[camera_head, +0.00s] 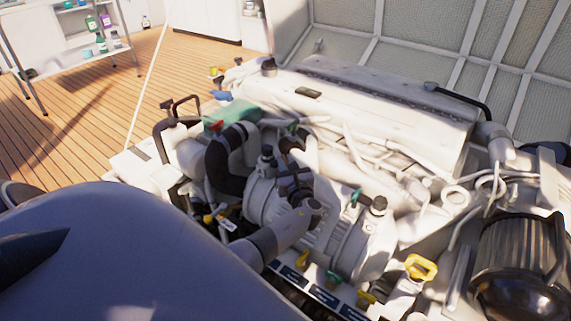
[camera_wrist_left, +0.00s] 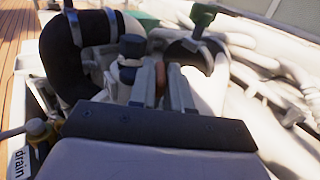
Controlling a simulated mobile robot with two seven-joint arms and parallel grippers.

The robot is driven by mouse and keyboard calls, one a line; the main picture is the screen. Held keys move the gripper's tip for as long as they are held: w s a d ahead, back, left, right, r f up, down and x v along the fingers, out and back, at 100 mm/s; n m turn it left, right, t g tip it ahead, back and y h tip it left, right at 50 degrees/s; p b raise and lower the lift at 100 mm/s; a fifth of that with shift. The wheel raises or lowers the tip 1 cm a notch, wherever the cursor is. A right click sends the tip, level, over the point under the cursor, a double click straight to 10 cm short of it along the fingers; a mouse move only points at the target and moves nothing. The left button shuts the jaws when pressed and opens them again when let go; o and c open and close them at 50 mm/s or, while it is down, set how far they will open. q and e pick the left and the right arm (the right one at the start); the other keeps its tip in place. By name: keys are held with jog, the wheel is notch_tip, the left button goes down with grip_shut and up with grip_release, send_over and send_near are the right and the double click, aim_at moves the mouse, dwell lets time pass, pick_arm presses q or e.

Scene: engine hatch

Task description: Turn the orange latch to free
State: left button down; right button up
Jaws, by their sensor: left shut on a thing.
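In the left wrist view, the two fingers of my left gripper (camera_wrist_left: 162,88) are closed around a narrow orange-brown piece (camera_wrist_left: 160,78), which looks like the latch. Only a thin strip of it shows between the fingers. In the head view my left gripper (camera_head: 294,172) reaches into the middle of the engine (camera_head: 385,110), beside a dark cap (camera_head: 266,155). The latch is small and mostly hidden there, so I cannot tell its angle. My right gripper is in neither view.
A thick black hose (camera_head: 226,165) lies left of the gripper. A green handle (camera_head: 355,197) stands to its right. Yellow handles (camera_head: 421,267) and blue labels (camera_head: 323,295) line the near side. A yellow tap with a drain label (camera_wrist_left: 20,162) is at lower left in the wrist view.

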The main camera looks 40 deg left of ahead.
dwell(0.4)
pick_arm(q)
jog(key=c, duration=1.2)
grip_release()
jog(key=shift+o, duration=0.2)
jog(key=shift+p+v, duration=1.4)
jog(key=shift+v, duration=2.2)
